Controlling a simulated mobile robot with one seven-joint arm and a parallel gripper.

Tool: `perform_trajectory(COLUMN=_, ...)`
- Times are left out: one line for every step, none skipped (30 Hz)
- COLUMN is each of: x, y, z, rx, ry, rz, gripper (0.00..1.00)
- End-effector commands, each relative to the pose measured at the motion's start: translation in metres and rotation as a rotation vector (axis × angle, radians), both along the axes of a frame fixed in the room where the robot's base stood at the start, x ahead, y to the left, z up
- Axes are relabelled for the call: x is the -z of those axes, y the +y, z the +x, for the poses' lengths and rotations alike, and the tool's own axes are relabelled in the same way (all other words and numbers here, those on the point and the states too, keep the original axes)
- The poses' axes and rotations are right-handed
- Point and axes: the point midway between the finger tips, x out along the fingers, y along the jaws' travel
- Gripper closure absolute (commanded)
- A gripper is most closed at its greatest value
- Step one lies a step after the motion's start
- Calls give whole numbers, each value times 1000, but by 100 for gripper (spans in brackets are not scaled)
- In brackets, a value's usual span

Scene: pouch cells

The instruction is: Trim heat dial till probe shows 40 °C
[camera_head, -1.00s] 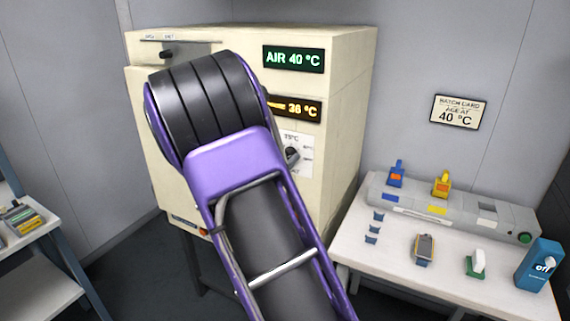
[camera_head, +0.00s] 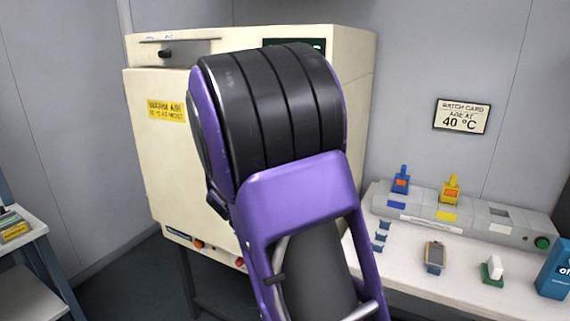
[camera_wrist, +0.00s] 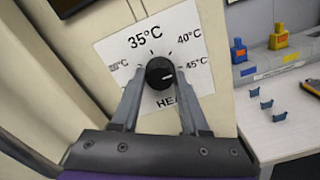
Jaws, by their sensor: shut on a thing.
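The black heat dial (camera_wrist: 160,73) sits on a white scale panel (camera_wrist: 112,52) marked 35, 40 and 45 °C, among others. My gripper (camera_wrist: 160,77) is shut on the dial in the wrist view, one finger on each side. The dial's small white mark points right, roughly toward the 45 °C label. In the head view my arm covers the dial and the lower, probe display.
The cream oven cabinet (camera_head: 150,150) stands against the wall. A batch card (camera_head: 462,116) on the wall reads 40 °C. At right, a white bench (camera_head: 410,265) holds a grey rack (camera_head: 485,235) with blue and yellow pieces, a handheld device (camera_head: 435,256) and a blue box (camera_head: 553,270).

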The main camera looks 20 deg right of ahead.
Motion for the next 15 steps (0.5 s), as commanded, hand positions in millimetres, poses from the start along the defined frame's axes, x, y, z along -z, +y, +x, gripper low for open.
perform_trajectory(x=1, y=0, z=0, rx=1, ry=-4, rz=3, gripper=100)
perform_trajectory(x=1, y=0, z=0, rx=0, ry=-4, rz=5, gripper=100)
perform_trajectory(x=0, y=0, z=0, rx=0, ry=-5, rz=6, gripper=100)
perform_trajectory(x=0, y=0, z=0, rx=0, ry=-5, rz=6, gripper=100)
perform_trajectory(x=0, y=0, z=0, rx=0, ry=-5, rz=6, gripper=100)
perform_trajectory(x=0, y=0, z=0, rx=0, ry=-5, rz=6, gripper=100)
perform_trajectory(x=0, y=0, z=0, rx=0, ry=-5, rz=6, gripper=100)
perform_trajectory(x=0, y=0, z=0, rx=0, ry=-5, rz=6, gripper=100)
perform_trajectory(x=0, y=0, z=0, rx=0, ry=-5, rz=6, gripper=100)
perform_trajectory(x=0, y=0, z=0, rx=0, ry=-5, rz=6, gripper=100)
perform_trajectory(x=0, y=0, z=0, rx=0, ry=-5, rz=6, gripper=100)
perform_trajectory(x=0, y=0, z=0, rx=0, ry=-5, rz=6, gripper=100)
perform_trajectory(x=0, y=0, z=0, rx=0, ry=-5, rz=6, gripper=54)
perform_trajectory(x=0, y=0, z=0, rx=0, ry=-5, rz=5, gripper=48)
perform_trajectory(x=0, y=0, z=0, rx=0, ry=-5, rz=5, gripper=41)
